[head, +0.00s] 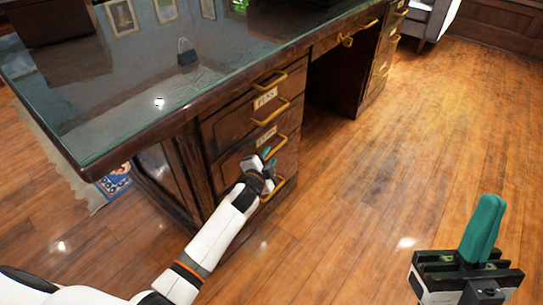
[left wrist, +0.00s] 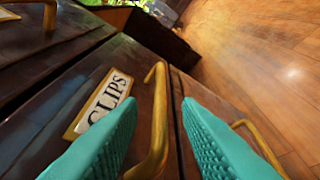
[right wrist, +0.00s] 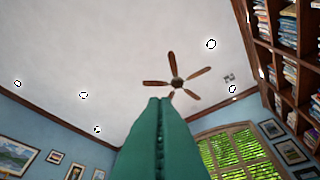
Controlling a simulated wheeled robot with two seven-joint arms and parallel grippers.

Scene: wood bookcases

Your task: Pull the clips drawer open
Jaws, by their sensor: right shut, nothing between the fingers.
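The clips drawer (left wrist: 90,65) shows in the left wrist view with its white CLIPS label (left wrist: 105,100) and a brass handle (left wrist: 157,115). Its front looks flush with the desk. In the head view its label (head: 266,136) is on the desk's near drawer stack. My left gripper (head: 267,156) is at this drawer's handle; its teal fingers (left wrist: 160,125) are open, one on each side of the handle. Whether they touch it, I cannot tell. My right gripper (head: 489,202) is shut and empty, away from the desk. Its closed fingers (right wrist: 160,104) point towards the ceiling.
The desk (head: 205,105) has a glass top whose edge overhangs the drawers. Another brass handle (head: 273,189) is on the drawer below, close to my left gripper. The wooden floor (head: 390,170) in front of the drawers is clear.

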